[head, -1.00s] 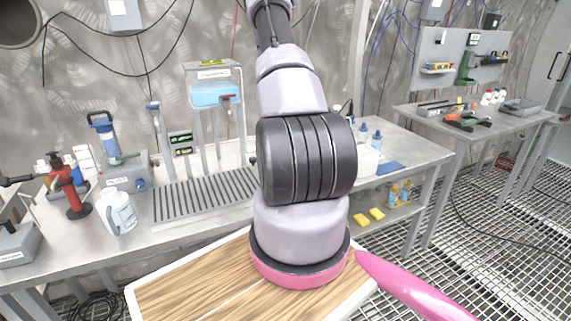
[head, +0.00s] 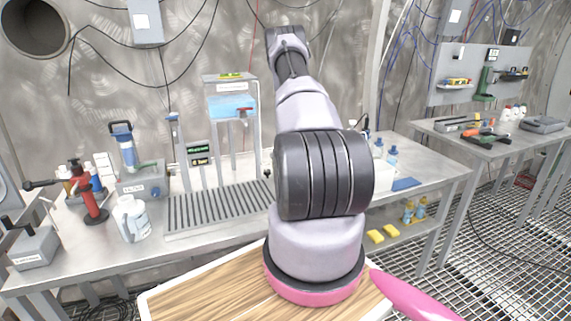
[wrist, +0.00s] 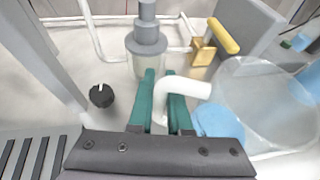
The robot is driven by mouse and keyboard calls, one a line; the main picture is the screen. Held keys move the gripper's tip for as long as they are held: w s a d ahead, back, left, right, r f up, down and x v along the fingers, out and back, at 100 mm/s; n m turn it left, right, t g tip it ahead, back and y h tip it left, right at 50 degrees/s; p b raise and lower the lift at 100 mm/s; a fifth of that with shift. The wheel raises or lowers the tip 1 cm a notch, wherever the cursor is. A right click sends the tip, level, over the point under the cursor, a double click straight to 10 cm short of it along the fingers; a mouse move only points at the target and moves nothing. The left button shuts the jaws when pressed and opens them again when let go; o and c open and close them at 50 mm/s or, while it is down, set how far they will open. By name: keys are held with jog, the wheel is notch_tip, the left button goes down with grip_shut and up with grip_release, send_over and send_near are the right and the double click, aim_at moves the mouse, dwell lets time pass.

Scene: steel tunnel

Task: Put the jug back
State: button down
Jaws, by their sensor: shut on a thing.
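In the wrist view my gripper (wrist: 162,80) has its teal fingers shut on the white handle of a clear jug (wrist: 262,92). The handle (wrist: 185,88) bends from between the fingers toward the jug's body on the right. The jug is see-through, so its outline and contents are hard to make out. A pale blue round shape (wrist: 216,124) shows at its near side; I cannot tell whether it is part of the jug. In the head view my arm hides the gripper and the jug.
A water tank on a stand (head: 232,108), a slotted drain grate (head: 220,208), a blue-handled filter unit (head: 127,150) and a white bottle (head: 131,218) stand on the steel bench. In the wrist view a grey cylinder fitting (wrist: 147,45) is just ahead and a black knob (wrist: 101,95) is left.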

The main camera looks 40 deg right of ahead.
jog(key=c, duration=0.9)
grip_release()
jog(key=shift+f, duration=0.1)
jog(key=shift+o, duration=0.2)
jog(key=shift+r, duration=0.2)
jog(key=v, duration=1.2)
jog(key=shift+f, duration=0.1)
